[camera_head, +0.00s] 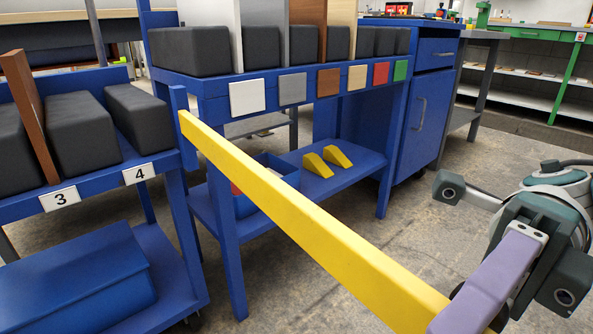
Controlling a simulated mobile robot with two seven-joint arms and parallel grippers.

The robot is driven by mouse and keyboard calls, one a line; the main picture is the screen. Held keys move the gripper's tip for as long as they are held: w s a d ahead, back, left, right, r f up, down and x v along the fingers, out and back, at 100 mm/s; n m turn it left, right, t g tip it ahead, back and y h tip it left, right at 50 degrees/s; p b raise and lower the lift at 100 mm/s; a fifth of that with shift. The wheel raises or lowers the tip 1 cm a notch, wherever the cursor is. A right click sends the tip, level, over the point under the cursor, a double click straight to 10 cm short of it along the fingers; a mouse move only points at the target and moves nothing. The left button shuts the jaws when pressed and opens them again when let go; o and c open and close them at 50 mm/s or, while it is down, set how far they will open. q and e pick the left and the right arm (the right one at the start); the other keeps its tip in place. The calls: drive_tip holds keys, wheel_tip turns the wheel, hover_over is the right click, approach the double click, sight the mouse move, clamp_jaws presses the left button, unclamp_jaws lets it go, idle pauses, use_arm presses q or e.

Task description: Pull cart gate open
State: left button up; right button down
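The cart gate is a long yellow bar (300,222). Its far end is at a short blue upright beside the blue cart (185,205) on the left. From there the bar runs down and right across the view, standing out over the floor, and leaves at the bottom edge. My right gripper (488,285) is at lower right, with a lavender finger against or just beside the near end of the bar. The other finger is hidden, so I cannot tell whether it grips the bar. My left gripper is out of view.
The cart holds black blocks (85,138) and a brown board (30,115) above labels 3 and 4. A blue rack (225,240) with colour-marked slots stands behind the bar, with yellow wedges (317,165) on its lower shelf. Concrete floor (430,235) is clear at right.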

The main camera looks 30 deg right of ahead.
drive_tip(key=shift+a, duration=0.15)
drive_tip(key=c, duration=0.5)
unclamp_jaws()
drive_tip(key=shift+w, duration=0.1)
drive_tip(key=d, duration=1)
drive_tip(key=shift+w+b, duration=0.15)
drive_tip(key=shift+b, duration=0.25)
